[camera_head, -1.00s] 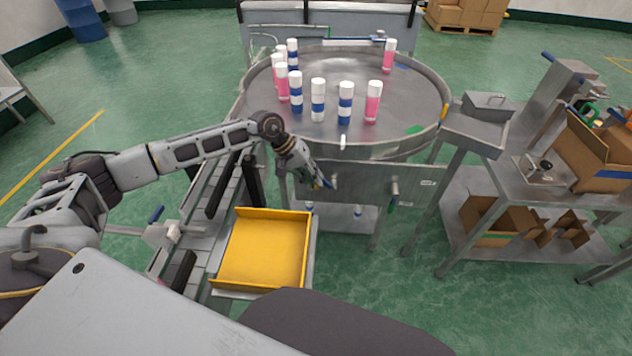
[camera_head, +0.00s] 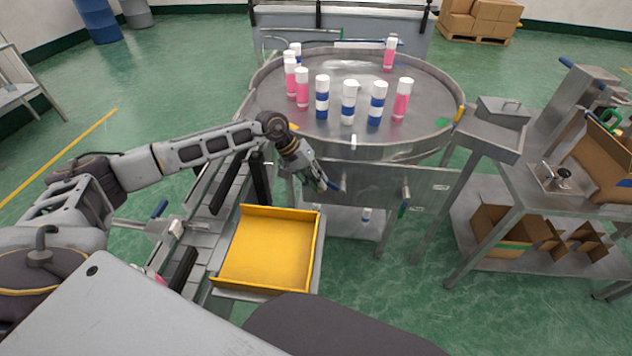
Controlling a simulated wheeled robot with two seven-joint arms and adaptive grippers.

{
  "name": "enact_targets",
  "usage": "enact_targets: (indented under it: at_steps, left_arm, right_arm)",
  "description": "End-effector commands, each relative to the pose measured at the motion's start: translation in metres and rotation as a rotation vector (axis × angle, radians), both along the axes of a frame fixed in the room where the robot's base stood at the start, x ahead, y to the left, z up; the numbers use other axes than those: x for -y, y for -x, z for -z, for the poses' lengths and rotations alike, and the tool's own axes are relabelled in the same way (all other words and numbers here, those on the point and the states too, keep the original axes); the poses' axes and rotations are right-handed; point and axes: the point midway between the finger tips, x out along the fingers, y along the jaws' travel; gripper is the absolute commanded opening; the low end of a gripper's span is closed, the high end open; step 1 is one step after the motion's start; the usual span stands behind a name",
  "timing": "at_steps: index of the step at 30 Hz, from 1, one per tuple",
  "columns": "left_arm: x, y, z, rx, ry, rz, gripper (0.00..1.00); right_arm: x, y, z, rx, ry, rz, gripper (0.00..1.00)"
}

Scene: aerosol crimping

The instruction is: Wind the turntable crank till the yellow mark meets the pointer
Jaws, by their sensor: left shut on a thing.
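The round steel turntable (camera_head: 330,95) stands at the back middle, bearing several pink and blue-banded cans with white caps. A yellow-orange mark (camera_head: 291,127) shows on its front-left surface, partly behind my left arm. A small white tab (camera_head: 353,141), which looks like the pointer, sits at the front rim, to the right of that mark and apart from it. The rest of the crank is mostly hidden. My right gripper is out of view.
A green mark (camera_head: 443,122) lies on the turntable's right side, near a fixed yellow piece (camera_head: 459,115) on the rim. A yellow tray (camera_head: 268,250) stands below my left forearm. A steel bench (camera_head: 555,185) with cardboard boxes is at right.

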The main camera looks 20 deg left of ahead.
Motion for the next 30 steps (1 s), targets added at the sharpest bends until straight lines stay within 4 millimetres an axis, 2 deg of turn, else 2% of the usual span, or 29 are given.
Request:
enact_targets:
  at_steps: [2,3,7,14,20,26,30]
  left_arm:
    - [0.004,0.002,0.001,-0.003,0.005,0.006,0.0]
    - [0.004,0.002,0.001,-0.002,0.006,0.007,0.23]
    - [0.004,0.001,0.0,-0.001,0.004,0.005,0.38]
    - [0.002,0.0,-0.001,0.0,0.004,0.003,0.38]
    - [0.0,0.0,-0.004,0.002,0.004,0.002,0.38]
    - [-0.007,0.002,-0.016,0.002,0.003,0.0,0.38]
    - [-0.016,0.004,-0.031,0.003,0.002,0.001,0.38]
  right_arm:
    - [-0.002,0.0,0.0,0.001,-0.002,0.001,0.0]
    - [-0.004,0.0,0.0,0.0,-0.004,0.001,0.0]
    - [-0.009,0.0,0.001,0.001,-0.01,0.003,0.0]
    - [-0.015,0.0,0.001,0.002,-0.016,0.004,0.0]
    - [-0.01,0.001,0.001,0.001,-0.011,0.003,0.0]
    - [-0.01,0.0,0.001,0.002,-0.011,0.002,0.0]
    - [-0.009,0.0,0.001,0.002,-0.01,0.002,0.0]
